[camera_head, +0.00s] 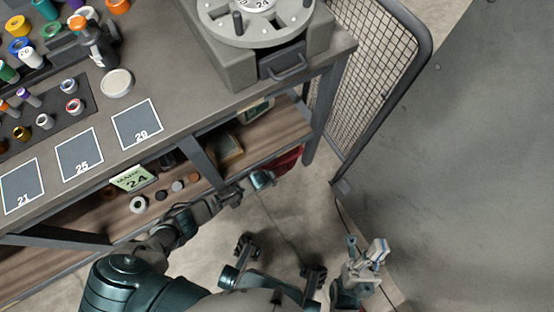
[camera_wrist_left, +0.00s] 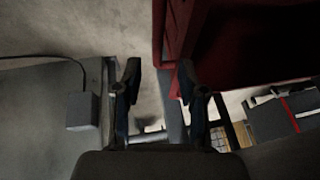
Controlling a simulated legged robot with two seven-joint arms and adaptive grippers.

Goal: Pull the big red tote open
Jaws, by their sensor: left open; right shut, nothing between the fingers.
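In the left wrist view the red tote (camera_wrist_left: 178,28) fills the upper right, with a dark inside. My left gripper (camera_head: 263,179) reaches under the bench edge close to the tote. In the left wrist view my left gripper (camera_wrist_left: 158,80) is open, and the tote's left edge appears between its two fingers. I cannot tell whether they touch it. My right gripper (camera_head: 376,250) is shut and empty over the floor, away from the tote.
The bench (camera_head: 190,93) carries numbered squares, bottles and a round carousel (camera_head: 262,20). Its lower shelf (camera_head: 262,143) holds a green card (camera_head: 133,178) and several small round pieces. A mesh panel (camera_head: 375,55) stands right of the bench. Open floor (camera_head: 285,220) lies in front.

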